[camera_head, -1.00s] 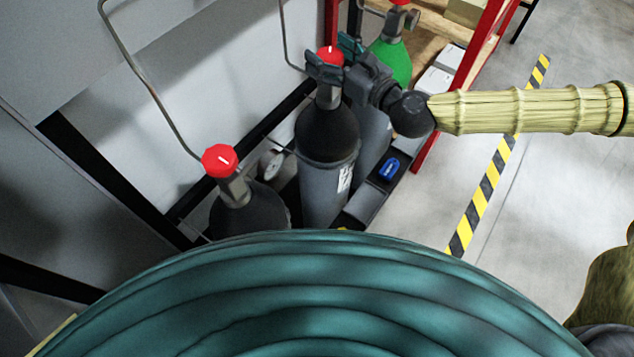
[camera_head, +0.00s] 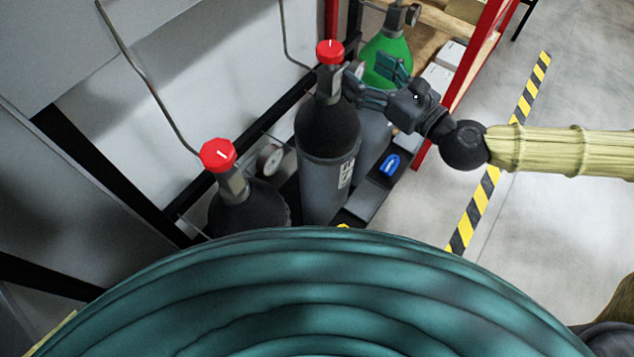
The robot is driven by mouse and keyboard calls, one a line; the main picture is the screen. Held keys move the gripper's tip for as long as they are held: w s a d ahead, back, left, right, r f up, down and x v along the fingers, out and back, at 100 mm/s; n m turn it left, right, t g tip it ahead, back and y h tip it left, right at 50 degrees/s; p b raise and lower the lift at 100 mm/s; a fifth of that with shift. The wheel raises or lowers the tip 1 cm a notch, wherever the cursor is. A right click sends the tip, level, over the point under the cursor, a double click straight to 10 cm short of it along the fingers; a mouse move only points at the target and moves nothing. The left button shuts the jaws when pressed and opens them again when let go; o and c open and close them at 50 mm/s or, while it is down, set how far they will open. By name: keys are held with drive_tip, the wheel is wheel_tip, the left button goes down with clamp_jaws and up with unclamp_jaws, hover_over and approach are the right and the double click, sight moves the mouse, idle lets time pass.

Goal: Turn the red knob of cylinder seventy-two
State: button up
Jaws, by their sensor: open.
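Two dark gas cylinders with red knobs stand by the wall. The farther red knob (camera_head: 330,52) tops the middle cylinder (camera_head: 327,140); its white mark points roughly up. The nearer red knob (camera_head: 218,155) tops the left cylinder (camera_head: 248,207), with a slanted white mark. I cannot read a number seventy-two on either; a white label on the middle cylinder is too small to read. My gripper (camera_head: 368,80) is open and empty, just right of the middle cylinder's neck and apart from its knob.
A green cylinder (camera_head: 386,62) stands behind my gripper, beside a red rack post (camera_head: 470,75). A gauge (camera_head: 269,160) sits between the two dark cylinders. A blue object (camera_head: 389,165) lies on the grey ledge. Floor right of it is clear, with a striped line (camera_head: 490,185).

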drive_tip(key=s+a+f+n+g+b, duration=0.1)
drive_tip(key=s+a+f+n+g, duration=0.1)
drive_tip(key=f, duration=0.5)
drive_tip(key=s+a+f+n+g+h+b, duration=0.1)
drive_tip(key=s+a+f+n+g, duration=0.1)
drive_tip(key=s+f, duration=0.4)
drive_tip(key=s+a+f+n+g+b, duration=0.1)
drive_tip(key=s+a+f+n+g, duration=0.2)
drive_tip(key=f, duration=0.7)
drive_tip(key=shift+s+a+f+n+h, duration=0.25)
drive_tip(key=shift+s+a+n, duration=0.2)
drive_tip(key=shift+a+n, duration=0.6)
drive_tip(key=shift+a+m, duration=0.2)
drive_tip(key=shift+m, duration=0.05)
